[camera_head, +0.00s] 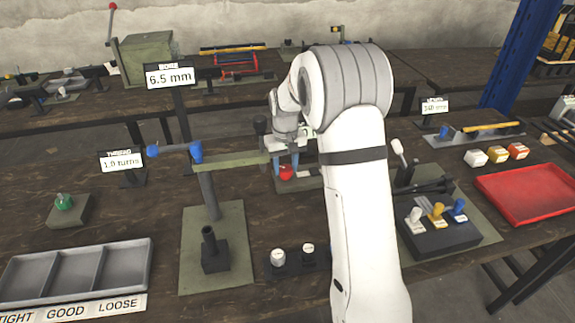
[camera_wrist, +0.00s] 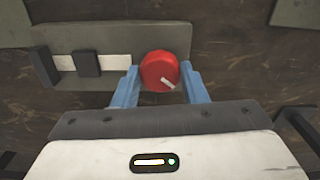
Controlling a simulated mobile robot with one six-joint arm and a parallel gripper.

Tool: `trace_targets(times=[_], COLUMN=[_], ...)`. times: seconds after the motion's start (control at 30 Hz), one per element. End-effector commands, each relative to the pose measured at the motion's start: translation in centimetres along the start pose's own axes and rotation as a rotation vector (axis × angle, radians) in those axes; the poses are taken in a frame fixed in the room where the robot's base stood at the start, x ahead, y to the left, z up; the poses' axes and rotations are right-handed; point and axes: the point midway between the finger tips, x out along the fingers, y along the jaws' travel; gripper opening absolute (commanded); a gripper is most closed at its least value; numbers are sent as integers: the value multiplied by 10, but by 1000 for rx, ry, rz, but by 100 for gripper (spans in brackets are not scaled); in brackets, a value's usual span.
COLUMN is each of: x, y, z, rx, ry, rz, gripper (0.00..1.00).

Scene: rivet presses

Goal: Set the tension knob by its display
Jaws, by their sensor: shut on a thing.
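A round red knob with a white pointer mark shows in the wrist view (camera_wrist: 158,68) and in the head view (camera_head: 287,173). The mark points to the lower right in the wrist view. My gripper (camera_wrist: 159,82) has its blue fingers shut on the knob from both sides; it also shows in the head view (camera_head: 286,166). The knob sits at the right end of a grey-green plate (camera_wrist: 100,42) with a pale strip and a dark slider block (camera_wrist: 86,63). A display reading "1.0 turns" (camera_head: 122,163) and one reading "6.5 mm" (camera_head: 170,77) stand to the left; their small titles are hard to read.
A press with a blue handle (camera_head: 175,150) stands left of my gripper. A tray marked TIGHT, GOOD, LOOSE (camera_head: 75,272) is at front left. A lever box (camera_head: 437,235) and a red tray (camera_head: 530,192) are at right. A third display (camera_head: 434,106) is too small to read surely.

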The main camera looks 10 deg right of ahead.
Motion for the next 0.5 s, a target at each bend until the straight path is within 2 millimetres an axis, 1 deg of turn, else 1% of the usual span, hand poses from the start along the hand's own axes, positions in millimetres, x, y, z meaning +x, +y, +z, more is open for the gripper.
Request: trace_targets(times=[0.2, 0.5], x=[-1, -2], y=[0, 0], z=[-1, -2], rx=[73, 101], ry=[5, 6], rz=[0, 0], gripper=[16, 16])
